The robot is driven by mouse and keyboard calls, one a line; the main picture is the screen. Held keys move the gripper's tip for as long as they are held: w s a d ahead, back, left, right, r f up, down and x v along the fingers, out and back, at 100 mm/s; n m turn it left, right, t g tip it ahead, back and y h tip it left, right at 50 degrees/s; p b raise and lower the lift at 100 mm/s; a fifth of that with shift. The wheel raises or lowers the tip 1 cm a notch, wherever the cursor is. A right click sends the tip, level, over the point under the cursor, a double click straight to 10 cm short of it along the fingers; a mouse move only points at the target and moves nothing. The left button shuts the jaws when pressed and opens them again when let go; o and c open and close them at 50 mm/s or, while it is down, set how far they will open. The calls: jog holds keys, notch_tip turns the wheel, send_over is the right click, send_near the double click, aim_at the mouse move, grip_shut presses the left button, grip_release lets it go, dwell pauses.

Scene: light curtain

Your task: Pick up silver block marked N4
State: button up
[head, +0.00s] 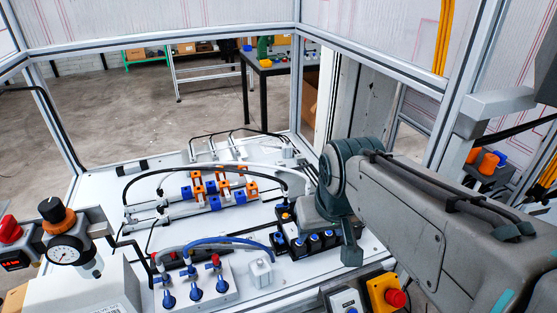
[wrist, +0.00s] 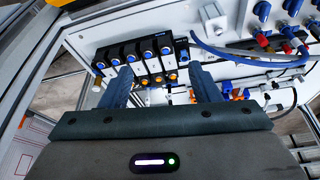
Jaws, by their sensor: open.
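No N4 marking is legible in either view. A small silver-grey block (head: 261,272) stands on the white panel in the head view, right of the blue-knobbed unit; I cannot tell whether it is N4. My gripper (wrist: 160,70) is open, its two dark blue fingers apart with nothing visibly held between them. Beyond the fingers in the wrist view is a black valve bank (wrist: 140,62) with blue ports and orange-yellow parts. In the head view my arm reaches in from the right and partly hides this valve bank (head: 315,243).
A unit with blue knobs and red fittings (head: 195,285) stands at the front, with blue and grey hoses arching from it. Orange and blue clamps (head: 218,190) sit on rails behind. A pressure gauge (head: 66,254) is at left and a red button (head: 396,298) at front right. Aluminium posts frame the panel.

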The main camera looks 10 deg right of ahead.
jog(key=w+r+b, duration=0.1)
jog(key=w+r, duration=0.2)
jog(key=w, duration=0.7)
jog(key=n+b, duration=0.1)
jog(key=b, duration=0.1)
send_over(281, 163)
jog(key=s, duration=0.2)
jog(key=shift+t+y, duration=0.3)
jog(key=f, duration=1.8)
jog(key=shift+s+d, duration=0.15)
jog(key=shift+d, duration=0.25)
jog(key=shift+a+p+x, duration=0.15)
jog(key=shift+p+x, duration=0.4)
jog(key=shift+x, duration=0.8)
jog(key=shift+a+p+x, duration=0.15)
jog(key=shift+p+x, duration=0.4)
jog(key=shift+x, duration=0.8)
jog(key=shift+r, duration=0.1)
jog(key=c, duration=1.1)
